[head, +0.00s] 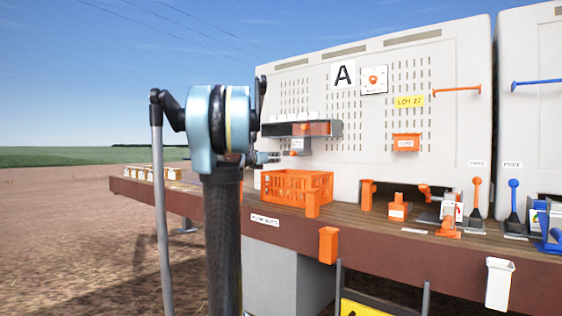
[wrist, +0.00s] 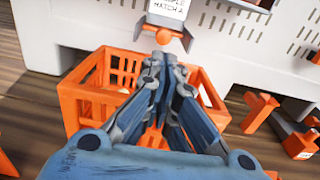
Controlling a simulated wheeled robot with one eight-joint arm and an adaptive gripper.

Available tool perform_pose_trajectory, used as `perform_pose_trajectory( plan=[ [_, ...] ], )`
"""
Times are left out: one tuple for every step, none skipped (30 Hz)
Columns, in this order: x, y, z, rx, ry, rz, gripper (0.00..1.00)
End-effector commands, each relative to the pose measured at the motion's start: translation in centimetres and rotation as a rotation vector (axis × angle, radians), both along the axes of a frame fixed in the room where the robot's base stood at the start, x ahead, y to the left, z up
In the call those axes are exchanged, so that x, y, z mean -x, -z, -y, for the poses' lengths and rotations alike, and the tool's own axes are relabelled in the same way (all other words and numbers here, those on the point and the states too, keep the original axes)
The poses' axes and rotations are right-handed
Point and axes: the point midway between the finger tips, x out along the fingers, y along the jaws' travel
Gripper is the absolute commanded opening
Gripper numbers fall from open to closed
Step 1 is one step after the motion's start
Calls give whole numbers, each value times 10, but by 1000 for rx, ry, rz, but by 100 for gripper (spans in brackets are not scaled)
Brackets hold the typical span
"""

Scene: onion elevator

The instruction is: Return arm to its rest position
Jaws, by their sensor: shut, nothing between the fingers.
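My gripper (wrist: 168,68) is shut and empty in the wrist view, its blue-grey fingers drawn together. It appears above and in front of an orange crate (wrist: 86,106), and its fingers hide the crate's middle. In the head view my raised arm stands in the left middle, and a small grey-blue part of the gripper (head: 265,157) shows just right of it, near the grey panel. The orange crate (head: 292,188) stands on the wooden deck, right of and below that part. Most of the gripper is hidden behind my arm there.
A grey panel marked A (head: 343,75) rises behind the deck. A hatch with an orange knob (wrist: 165,36) juts out above the crate. Orange fixtures and an orange-knobbed lever (head: 476,196) stand to the right. Open sky and field lie left.

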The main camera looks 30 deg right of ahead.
Motion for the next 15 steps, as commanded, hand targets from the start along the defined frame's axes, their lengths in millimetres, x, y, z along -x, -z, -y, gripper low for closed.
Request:
perform_pose_trajectory(
  plan=[
    [3, 0, -10, 0, -4, 0, 0],
    [5, 0, -14, 0, -3, 0, 0],
    [8, 0, -19, 0, -1, 0, 0],
    [10, 0, -22, 0, -1, 0, 0],
    [11, 0, -25, 0, -1, 0, 0],
    [13, 0, -29, 0, -1, 0, 0],
    [14, 0, -32, 0, 0, 0, 0],
    [15, 0, -34, 0, 1, 0, 0],
    [16, 0, -36, 0, 1, 0, 0],
    [17, 0, -38, 0, 1, 0, 0],
    [17, 0, -39, 0, 1, 0, 0],
    [18, 0, -40, 0, 1, 0, 0],
    [18, 0, -41, 0, 1, 0, 0],
    [18, 0, -41, 0, 1, 0, 0],
    [18, 0, -41, 0, 1, 0, 0]
  ],
)
